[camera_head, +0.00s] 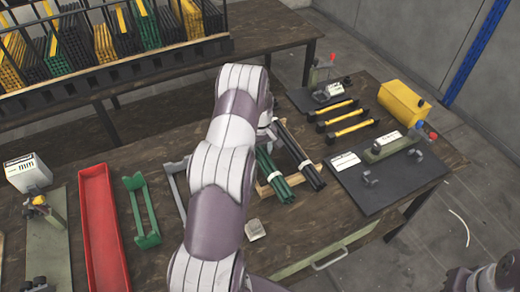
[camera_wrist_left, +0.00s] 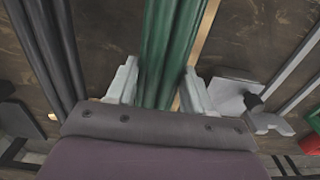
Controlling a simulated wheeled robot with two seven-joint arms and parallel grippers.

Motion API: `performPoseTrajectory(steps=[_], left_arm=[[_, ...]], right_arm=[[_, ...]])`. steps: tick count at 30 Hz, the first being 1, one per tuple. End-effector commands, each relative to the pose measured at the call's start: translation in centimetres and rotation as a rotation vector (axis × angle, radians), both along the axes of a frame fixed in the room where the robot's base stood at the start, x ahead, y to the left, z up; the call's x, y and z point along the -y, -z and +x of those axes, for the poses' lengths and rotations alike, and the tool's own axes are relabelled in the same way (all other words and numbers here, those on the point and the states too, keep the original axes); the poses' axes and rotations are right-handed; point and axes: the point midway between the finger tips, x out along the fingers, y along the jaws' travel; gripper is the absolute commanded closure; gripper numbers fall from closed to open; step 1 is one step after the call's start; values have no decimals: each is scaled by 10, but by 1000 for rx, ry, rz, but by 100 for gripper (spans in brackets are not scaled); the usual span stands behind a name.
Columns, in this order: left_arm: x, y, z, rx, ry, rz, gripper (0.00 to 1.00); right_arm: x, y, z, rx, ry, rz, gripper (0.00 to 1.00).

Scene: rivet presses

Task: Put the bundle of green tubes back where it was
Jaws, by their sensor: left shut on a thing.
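The bundle of green tubes (camera_head: 273,172) is at the wooden rack (camera_head: 284,188), left of a bundle of black tubes (camera_head: 303,160). I cannot tell whether the green tubes rest on the rack or are just above it. My left gripper (camera_wrist_left: 160,88) is shut on the green tubes (camera_wrist_left: 168,40), one finger on each side, in the left wrist view. In the head view my left arm hides most of this gripper and the tubes' far end. Part of my right arm shows at the bottom right corner; its fingers cannot be made out.
An empty green holder (camera_head: 139,205), a grey holder (camera_head: 170,172) and a red tray (camera_head: 102,230) are left of my arm. A small light block (camera_head: 255,230) lies near the front. A dark board (camera_head: 375,180) with fixtures and several yellow-black bars (camera_head: 342,117) are at the right.

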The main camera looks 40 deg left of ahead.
Motion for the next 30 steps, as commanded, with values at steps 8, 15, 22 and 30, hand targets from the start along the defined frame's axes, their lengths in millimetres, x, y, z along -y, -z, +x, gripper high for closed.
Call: performPoseTrajectory(steps=[8, 15, 22, 30], left_arm=[[0, 3, 1, 3, 0, 1, 100], [0, 3, 0, 0, 0, 0, 23], [0, -4, 1, 1, 0, 0, 23], [0, -70, 2, 5, 0, 3, 23]], right_arm=[[0, 3, 0, 0, 0, 0, 100], [0, 3, 0, 0, 0, 0, 100], [0, 0, 0, 0, 0, 0, 100], [0, 11, 0, 0, 0, 0, 100]])
